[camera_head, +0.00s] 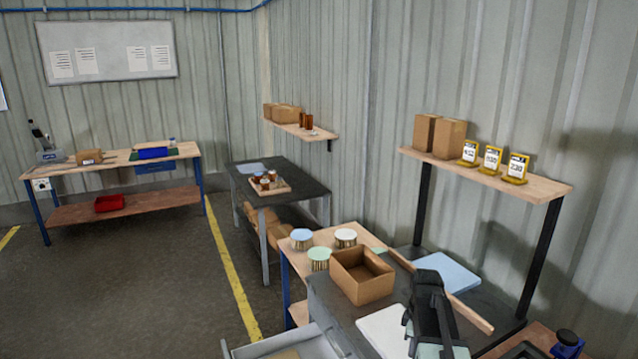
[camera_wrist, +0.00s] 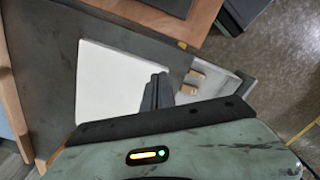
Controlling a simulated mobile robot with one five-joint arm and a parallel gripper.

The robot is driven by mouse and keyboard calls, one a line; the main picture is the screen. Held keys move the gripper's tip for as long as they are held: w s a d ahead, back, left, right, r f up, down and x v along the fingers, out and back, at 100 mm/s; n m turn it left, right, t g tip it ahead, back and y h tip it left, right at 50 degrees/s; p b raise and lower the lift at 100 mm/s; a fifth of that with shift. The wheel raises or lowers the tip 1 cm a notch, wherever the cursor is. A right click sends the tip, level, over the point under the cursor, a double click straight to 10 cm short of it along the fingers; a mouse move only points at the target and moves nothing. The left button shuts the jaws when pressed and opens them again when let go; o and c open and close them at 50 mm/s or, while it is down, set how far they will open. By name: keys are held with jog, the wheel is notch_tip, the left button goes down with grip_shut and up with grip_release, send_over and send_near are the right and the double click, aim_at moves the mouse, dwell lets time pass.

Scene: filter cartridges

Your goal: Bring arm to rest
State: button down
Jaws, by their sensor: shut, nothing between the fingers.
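My gripper (camera_wrist: 157,88) is shut and empty in the wrist view. Its dark fingers lie together over the edge of a white board (camera_wrist: 104,85) on a dark grey worktop. My dark arm also shows at the lower right of the head view, above the bench with the white board (camera_head: 383,329). I cannot tell whether the fingers touch anything. Three filter cartridges, with a blue lid (camera_head: 301,236), a white lid (camera_head: 346,236) and a green lid (camera_head: 319,255), stand upright behind and left of an open cardboard box (camera_head: 362,279).
A wooden shelf (camera_head: 540,187) with boxes and yellow-framed signs stands at right. A pale blue panel (camera_head: 447,272) lies behind my arm. A dark table (camera_head: 300,178) with a tray and a workbench (camera_head: 110,165) stand farther back. The floor (camera_head: 120,290) at left is clear.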

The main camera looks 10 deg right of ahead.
jog(key=s+a+m, duration=0.3)
jog(key=a+m, duration=0.2)
jog(key=a, duration=0.5)
jog(key=s+a+f+m, duration=0.1)
jog(key=s+a+m, duration=0.2)
jog(key=a, duration=0.7)
jog(key=shift+s+a+m+b, duration=0.25)
jog(key=shift+a+m+b, duration=0.15)
jog(key=shift+m, duration=0.8)
jog(key=shift+d+f, duration=0.1)
jog(key=shift+d, duration=0.05)
